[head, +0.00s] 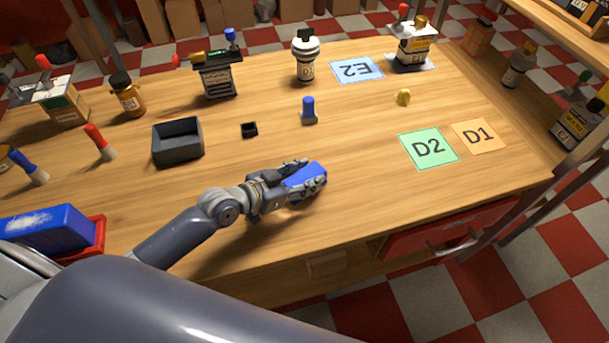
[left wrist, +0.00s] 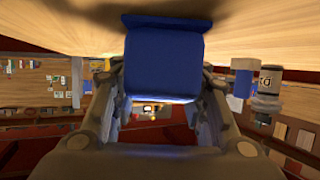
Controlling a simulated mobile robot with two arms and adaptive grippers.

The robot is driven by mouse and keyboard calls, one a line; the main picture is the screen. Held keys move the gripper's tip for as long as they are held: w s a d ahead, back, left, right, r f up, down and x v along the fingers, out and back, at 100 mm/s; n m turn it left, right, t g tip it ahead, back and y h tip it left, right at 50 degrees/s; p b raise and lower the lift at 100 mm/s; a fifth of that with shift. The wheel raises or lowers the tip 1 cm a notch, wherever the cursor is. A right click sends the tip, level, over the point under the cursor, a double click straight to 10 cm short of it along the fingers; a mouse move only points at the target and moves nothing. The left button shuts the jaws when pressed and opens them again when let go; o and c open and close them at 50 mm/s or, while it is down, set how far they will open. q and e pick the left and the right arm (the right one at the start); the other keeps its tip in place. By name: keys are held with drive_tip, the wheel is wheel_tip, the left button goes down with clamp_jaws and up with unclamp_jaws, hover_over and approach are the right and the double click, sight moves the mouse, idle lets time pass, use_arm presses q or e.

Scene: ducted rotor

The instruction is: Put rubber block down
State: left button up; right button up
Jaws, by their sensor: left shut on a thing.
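My left gripper (head: 309,173) is shut on the blue rubber block (head: 303,178) over the front middle of the wooden workbench (head: 350,190). In the left wrist view the rubber block (left wrist: 163,62) sits between the two fingers, with its far end close to the wood surface. A shadow lies by the gripper, but I cannot tell whether the block touches the bench. My fingers hide part of the block in the head view. My right gripper is not in view.
A green D2 card (head: 428,160) and an orange D1 card (head: 479,147) lie at right; a blue E2 card (head: 357,69) lies at the back. Bench between block and D2 is clear.

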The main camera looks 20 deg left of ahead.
use_arm(q)
drive_tip(key=o, duration=1.1)
drive_tip(key=shift+f, duration=0.1)
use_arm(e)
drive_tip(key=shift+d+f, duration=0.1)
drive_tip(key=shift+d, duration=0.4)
use_arm(q)
drive_tip(key=shift+s+r, duration=0.1)
drive_tip(key=shift+r, duration=0.1)
drive_tip(key=v, duration=1.1)
drive_tip(key=shift+f, duration=0.2)
drive_tip(key=shift+s+a+r, duration=0.25)
drive_tip(key=shift+s+a, duration=0.05)
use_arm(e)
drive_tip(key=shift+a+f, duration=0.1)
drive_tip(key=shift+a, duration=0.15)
